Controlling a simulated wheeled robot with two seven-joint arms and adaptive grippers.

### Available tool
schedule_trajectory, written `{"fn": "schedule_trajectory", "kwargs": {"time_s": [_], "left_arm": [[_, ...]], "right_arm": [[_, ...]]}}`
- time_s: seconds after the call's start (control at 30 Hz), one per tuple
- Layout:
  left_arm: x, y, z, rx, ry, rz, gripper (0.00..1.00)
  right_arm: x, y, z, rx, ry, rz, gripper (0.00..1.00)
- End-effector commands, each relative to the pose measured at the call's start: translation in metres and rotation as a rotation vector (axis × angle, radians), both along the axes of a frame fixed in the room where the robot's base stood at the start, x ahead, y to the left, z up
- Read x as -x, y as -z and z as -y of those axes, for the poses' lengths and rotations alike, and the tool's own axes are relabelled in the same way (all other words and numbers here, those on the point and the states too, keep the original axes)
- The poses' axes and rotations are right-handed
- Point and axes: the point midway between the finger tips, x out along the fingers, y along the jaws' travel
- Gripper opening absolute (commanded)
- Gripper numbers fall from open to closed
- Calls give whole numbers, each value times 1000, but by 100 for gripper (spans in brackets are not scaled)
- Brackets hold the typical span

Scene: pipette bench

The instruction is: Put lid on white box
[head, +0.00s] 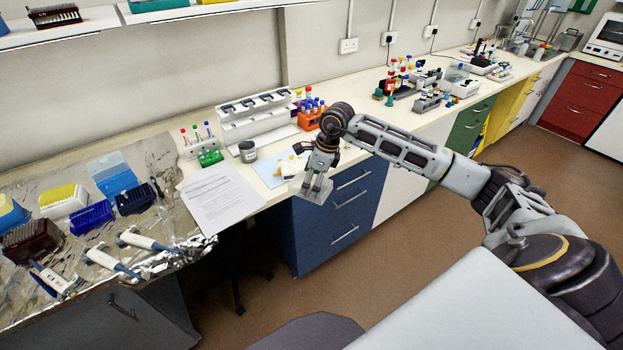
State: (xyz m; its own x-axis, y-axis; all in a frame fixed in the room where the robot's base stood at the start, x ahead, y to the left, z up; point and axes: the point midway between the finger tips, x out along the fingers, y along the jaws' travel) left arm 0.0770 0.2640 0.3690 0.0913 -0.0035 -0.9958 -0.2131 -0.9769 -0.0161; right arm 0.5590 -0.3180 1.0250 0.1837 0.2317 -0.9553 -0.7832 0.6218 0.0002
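My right gripper (314,186) points down beyond the bench's front edge, over the blue drawers. A clear, pale lid-like piece (303,192) is at its fingertips, and the fingers appear closed on it. Just behind and left of the gripper, a small white box (284,171) with yellow tops sits on a light blue sheet, partly hidden by my gripper. Another white box (62,205) with yellow contents stands on the foil at the left, with no lid seen on it. My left gripper is not in view.
A dark cup (248,151), a green tube rack (209,157) and an orange tube rack (309,119) stand behind the blue sheet (268,171). Papers (219,196) lie to its left. Pipettes (112,262) and blue tip boxes (91,217) crowd the foil.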

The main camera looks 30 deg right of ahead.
Motion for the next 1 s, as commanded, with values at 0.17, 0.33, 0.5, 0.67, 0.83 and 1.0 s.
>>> {"fn": "schedule_trajectory", "kwargs": {"time_s": [0.17, 0.33, 0.5, 0.67, 0.83, 1.0], "left_arm": [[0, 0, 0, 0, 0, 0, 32], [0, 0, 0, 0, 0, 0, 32], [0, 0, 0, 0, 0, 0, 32], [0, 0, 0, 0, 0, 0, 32], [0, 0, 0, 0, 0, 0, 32], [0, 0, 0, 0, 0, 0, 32]], "right_arm": [[0, 2, -2, -2, -128, 1, 69], [2, 5, -4, -1, -257, 1, 69], [3, 9, -8, -1, -390, 0, 69], [5, 12, -10, -1, -517, 2, 69], [7, 16, -14, -1, -656, 1, 69], [9, 21, -18, -1, -799, 1, 69]]}}
